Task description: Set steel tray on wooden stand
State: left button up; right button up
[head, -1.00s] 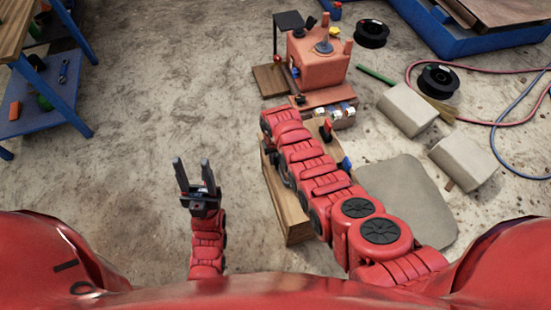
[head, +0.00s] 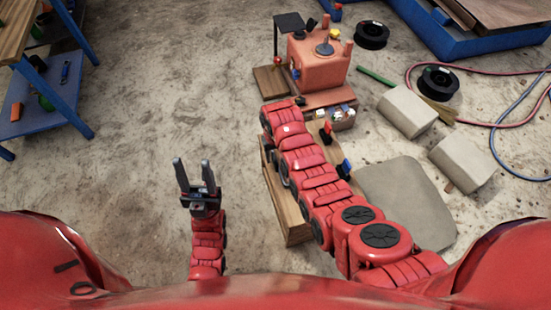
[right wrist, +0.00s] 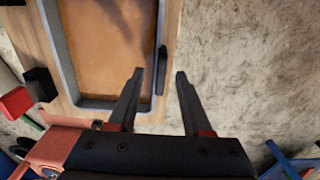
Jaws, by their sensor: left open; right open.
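The wooden stand (head: 289,208) is on the floor, mostly hidden under my right arm in the head view. In the right wrist view, a grey-rimmed rectangle (right wrist: 66,58) with a brown inside, likely the steel tray, lies over pale wood (right wrist: 172,40). I cannot tell how it is seated. A dark upright handle (right wrist: 162,68) is at its right rim. My right gripper (right wrist: 159,75) is open, with the handle appearing between its fingertips; contact cannot be told. It is hidden in the head view. My left gripper (head: 193,162) is open and empty above bare floor.
The orange crusher (head: 319,66) stands beyond the stand. Two pale blocks (head: 407,110), a flat grey slab (head: 405,200), black spools (head: 438,82) and hoses (head: 505,122) lie to the right. A blue-framed bench (head: 60,95) is at left. The left-centre floor is clear.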

notch_tip(320, 180, up, 8)
jog(key=shift+p, duration=0.35)
